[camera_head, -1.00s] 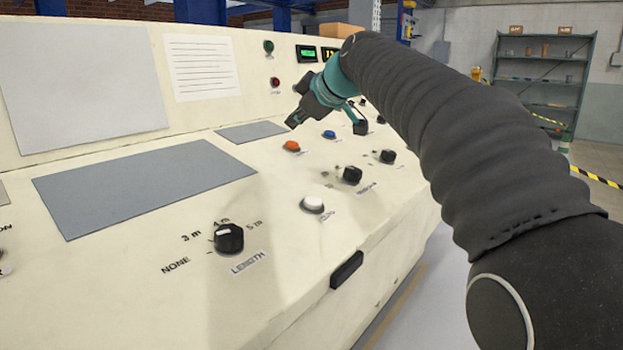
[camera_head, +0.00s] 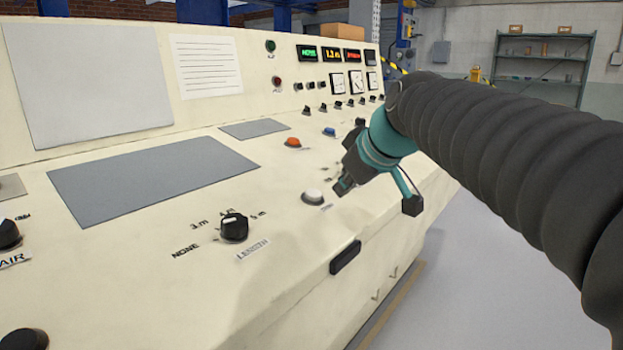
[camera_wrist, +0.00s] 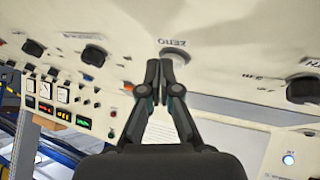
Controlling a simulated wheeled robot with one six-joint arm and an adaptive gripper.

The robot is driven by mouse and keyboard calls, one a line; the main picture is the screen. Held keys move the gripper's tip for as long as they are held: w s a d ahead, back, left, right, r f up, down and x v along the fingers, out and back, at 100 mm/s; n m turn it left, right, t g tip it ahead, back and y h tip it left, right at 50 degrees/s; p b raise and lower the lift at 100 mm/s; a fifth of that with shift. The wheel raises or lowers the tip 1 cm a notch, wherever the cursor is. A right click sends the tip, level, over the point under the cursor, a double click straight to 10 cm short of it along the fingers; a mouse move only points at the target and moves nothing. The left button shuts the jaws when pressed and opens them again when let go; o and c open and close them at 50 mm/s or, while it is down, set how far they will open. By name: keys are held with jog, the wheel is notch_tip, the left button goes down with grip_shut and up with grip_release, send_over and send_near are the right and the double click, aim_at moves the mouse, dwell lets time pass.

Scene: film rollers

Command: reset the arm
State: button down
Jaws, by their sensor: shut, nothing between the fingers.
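My gripper (camera_head: 341,189) is at the end of my dark, ribbed arm, in front of the cream control console (camera_head: 290,225). In the wrist view its two fingers (camera_wrist: 160,68) are together, shut and empty. In the head view its tip is just right of the white button (camera_head: 313,197), apparently above the panel; whether it touches cannot be told. The button also shows just beyond the fingertips in the wrist view (camera_wrist: 175,57). The LENGTH knob (camera_head: 234,228) is left of the gripper. My arm hides part of the console's right end.
An orange button (camera_head: 292,142) and a blue button (camera_head: 329,132) sit farther back on the panel. Lit displays (camera_head: 331,54) and gauges are on the upright back panel. A black handle (camera_head: 345,257) is on the front edge. Open floor (camera_head: 490,265) lies right of the console.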

jog(key=s+d+f+m+g+h, duration=0.1)
jog(key=s+d+f+m, duration=0.3)
jog(key=s+f, duration=0.7)
jog(key=s+d+f+m+g+h, duration=0.1)
jog(key=s+d+f+m, duration=0.4)
jog(key=s+f, duration=0.6)
jog(key=shift+s+d+g+h, duration=0.3)
jog(key=shift+s+d+h, duration=0.15)
jog(key=shift+s+h, duration=0.4)
